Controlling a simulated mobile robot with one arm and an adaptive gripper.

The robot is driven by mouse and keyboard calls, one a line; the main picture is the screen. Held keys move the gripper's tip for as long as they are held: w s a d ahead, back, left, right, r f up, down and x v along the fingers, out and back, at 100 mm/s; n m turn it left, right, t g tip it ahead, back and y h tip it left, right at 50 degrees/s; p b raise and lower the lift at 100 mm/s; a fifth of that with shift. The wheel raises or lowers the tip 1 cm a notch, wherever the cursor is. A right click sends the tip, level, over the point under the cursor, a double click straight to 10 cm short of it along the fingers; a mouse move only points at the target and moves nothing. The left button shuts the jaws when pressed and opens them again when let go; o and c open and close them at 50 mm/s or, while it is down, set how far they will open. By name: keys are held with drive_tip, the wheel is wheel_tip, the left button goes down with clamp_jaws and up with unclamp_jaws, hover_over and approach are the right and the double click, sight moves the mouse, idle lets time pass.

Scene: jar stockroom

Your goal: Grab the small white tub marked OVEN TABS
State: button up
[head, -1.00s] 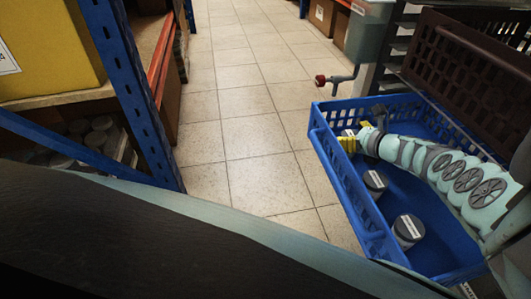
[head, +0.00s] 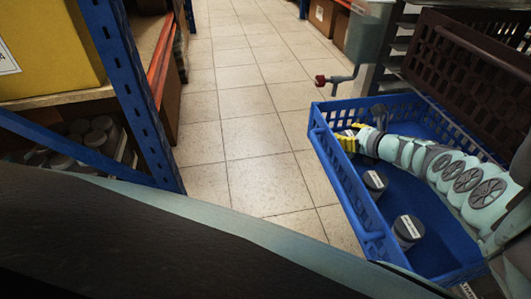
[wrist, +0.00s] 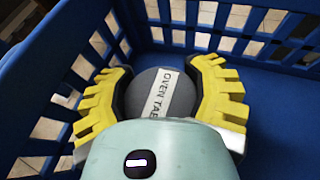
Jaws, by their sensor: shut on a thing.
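The tub with a round grey lid (wrist: 160,97) and a white strip reading "OVEN TAB", its last letters cut off, is between my gripper's yellow fingers (wrist: 162,92) in the wrist view. The fingers press on both sides of it. Its body below the lid is hidden, so I cannot tell its colour. In the head view my gripper (head: 350,138) is at the far left corner of the blue crate (head: 343,187), shut on the tub, which is mostly hidden there.
Two other grey-lidded tubs stand in the crate, one near my gripper (head: 375,182) and one closer (head: 408,231). Crate walls rise close around the gripper. A dark brown crate (head: 465,70) stands behind. Tiled floor (head: 250,130) is clear to the left.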

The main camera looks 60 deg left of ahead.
drive_tip(key=shift+c, duration=0.5)
